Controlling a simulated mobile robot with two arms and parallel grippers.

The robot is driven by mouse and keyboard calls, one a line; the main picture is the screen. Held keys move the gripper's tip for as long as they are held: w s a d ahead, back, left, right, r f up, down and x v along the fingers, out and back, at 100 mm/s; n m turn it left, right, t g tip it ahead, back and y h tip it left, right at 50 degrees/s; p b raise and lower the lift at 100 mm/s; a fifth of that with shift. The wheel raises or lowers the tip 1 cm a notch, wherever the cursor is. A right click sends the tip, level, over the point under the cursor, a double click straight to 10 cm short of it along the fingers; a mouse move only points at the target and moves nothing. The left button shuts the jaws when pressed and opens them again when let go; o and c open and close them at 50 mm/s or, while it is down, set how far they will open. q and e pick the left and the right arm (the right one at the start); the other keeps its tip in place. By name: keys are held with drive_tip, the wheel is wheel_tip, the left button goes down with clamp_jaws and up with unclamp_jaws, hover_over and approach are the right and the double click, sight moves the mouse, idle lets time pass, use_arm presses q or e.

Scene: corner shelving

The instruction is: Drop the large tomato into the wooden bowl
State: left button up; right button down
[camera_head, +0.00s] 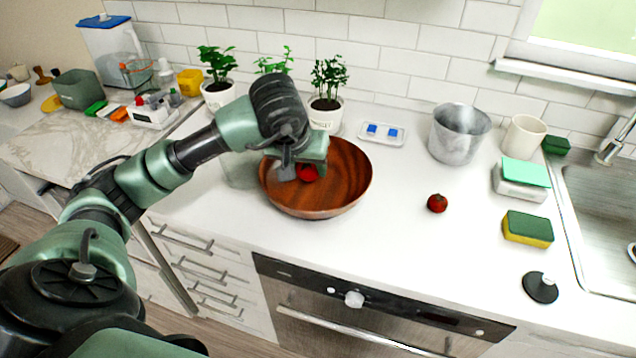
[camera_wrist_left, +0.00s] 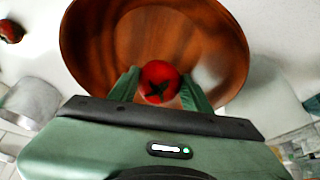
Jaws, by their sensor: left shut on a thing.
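The wooden bowl (camera_head: 345,180) stands on the white counter, brown and round, and it fills the upper part of the left wrist view (camera_wrist_left: 100,45). My left gripper (camera_head: 300,170) is over the bowl, shut on a red tomato (camera_head: 308,173). A smaller-looking dark red tomato (camera_head: 437,203) lies on the counter to the right of the bowl. My right gripper is not seen.
Potted plants (camera_head: 326,100) stand behind the bowl.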

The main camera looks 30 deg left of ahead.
use_arm(q)
drive_tip(key=o, duration=1.4)
drive_tip(key=shift+o, duration=0.3)
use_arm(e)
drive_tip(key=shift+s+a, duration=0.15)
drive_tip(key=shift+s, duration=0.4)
use_arm(q)
drive_tip(key=shift+r, duration=0.3)
drive_tip(key=v, duration=0.7)
drive_tip(key=shift+s+b, duration=0.15)
drive_tip(key=shift+b, duration=0.3)
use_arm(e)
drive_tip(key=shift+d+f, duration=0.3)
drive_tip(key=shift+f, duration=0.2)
